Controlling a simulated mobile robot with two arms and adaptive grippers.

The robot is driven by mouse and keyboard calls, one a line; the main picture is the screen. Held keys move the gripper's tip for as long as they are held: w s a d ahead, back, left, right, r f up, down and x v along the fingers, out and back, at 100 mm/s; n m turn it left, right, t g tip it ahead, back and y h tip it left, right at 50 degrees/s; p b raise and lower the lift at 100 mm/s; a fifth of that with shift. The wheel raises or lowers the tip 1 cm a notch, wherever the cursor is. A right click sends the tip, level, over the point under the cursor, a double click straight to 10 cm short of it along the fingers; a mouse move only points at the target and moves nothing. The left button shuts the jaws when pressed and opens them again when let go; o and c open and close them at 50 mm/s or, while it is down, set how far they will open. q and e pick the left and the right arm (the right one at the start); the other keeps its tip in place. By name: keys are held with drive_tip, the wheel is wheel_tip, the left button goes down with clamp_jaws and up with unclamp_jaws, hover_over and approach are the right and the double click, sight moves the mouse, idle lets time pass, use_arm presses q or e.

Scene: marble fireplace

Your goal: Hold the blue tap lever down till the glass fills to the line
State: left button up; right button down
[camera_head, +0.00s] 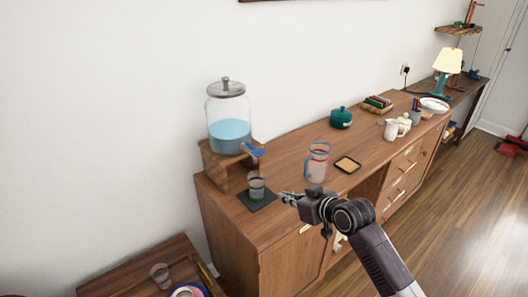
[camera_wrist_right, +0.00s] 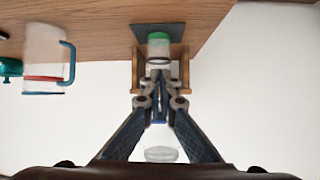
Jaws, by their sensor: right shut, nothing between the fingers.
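A glass jar dispenser (camera_head: 228,115) with a metal lid and blue liquid stands on a wooden stand (camera_head: 222,172). Its blue tap lever (camera_head: 253,150) sticks out at the front. A clear glass (camera_head: 256,186) stands upright below the tap on a dark mat (camera_head: 262,203); it also shows in the upside-down right wrist view (camera_wrist_right: 158,48), with green at its lower part. I cannot tell its liquid level or line. My right gripper (camera_head: 284,197) is shut and empty, in front and right of the glass; its fingers (camera_wrist_right: 158,78) overlap the dispenser in the wrist view. My left gripper is out of view.
A teal pot (camera_head: 341,118) and white pots (camera_head: 393,129) stand farther along. A lower table (camera_head: 130,272) holds another glass (camera_head: 160,275).

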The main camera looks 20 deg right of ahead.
drive_tip(key=w+r+n+t+y, duration=0.1)
drive_tip(key=w+r+t, duration=0.1)
drive_tip(key=r, duration=1.4)
drive_tip(key=shift+w+d+t+y, duration=0.15)
drive_tip(key=shift+w+t+y, duration=0.15)
drive_tip(key=shift+w, duration=0.3)
drive_tip(key=shift+r, duration=0.1)
drive_tip(key=p, duration=0.3)
hover_over(254, 149)
drive_tip(key=s+d, duration=0.2)
drive_tip(key=s, duration=0.2)
wheel_tip(254, 149, down, 2)
drive_tip(key=f, duration=0.4)
drive_tip(key=shift+s+a+f, duration=0.1)
drive_tip(key=shift+s+f, duration=0.15)
drive_tip(key=shift+f, duration=0.1)
